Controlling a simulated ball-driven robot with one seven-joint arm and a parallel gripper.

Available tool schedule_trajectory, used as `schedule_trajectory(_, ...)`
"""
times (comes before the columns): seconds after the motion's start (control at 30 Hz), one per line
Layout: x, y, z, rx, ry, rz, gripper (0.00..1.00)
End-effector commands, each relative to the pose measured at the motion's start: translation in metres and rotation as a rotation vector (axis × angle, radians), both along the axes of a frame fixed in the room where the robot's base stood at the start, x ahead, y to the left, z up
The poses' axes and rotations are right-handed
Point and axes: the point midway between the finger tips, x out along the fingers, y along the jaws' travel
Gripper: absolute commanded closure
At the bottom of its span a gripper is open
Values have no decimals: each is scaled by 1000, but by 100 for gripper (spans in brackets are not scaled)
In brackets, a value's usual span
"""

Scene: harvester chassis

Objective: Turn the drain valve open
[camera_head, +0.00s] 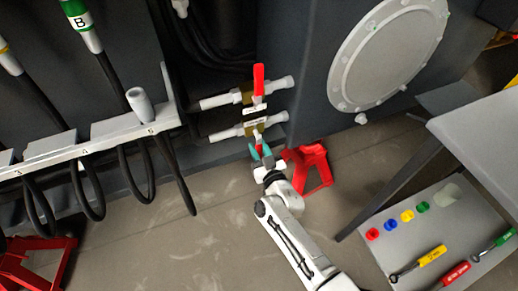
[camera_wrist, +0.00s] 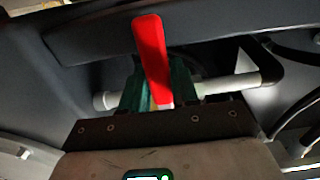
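Two brass valves with white pipe stubs sit one above the other on the dark chassis. The upper valve (camera_head: 247,93) has a red handle (camera_head: 259,78) pointing up in the head view. The lower valve (camera_head: 252,129) has a red handle (camera_head: 258,147) pointing down toward my gripper (camera_head: 261,151). In the wrist view a red handle (camera_wrist: 150,50) stands slightly tilted between my green fingers (camera_wrist: 158,88), with a white pipe (camera_wrist: 232,84) behind. The fingers look spread on either side of the handle; contact is unclear. The labels on the valves are too small to read.
A red stand (camera_head: 312,168) is close to the right of my gripper. A hose rack (camera_head: 95,138) with hanging black hoses is at left. A grey table (camera_head: 490,130) and a panel (camera_head: 430,232) with coloured caps and screwdrivers are at right.

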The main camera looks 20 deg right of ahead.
Motion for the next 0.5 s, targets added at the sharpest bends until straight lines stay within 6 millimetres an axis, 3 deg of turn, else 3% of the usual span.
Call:
schedule_trajectory(0.3, 0, 0, 0, 0, 0, 0, 100)
schedule_trajectory(0.5, 0, 0, 0, 0, 0, 0, 100)
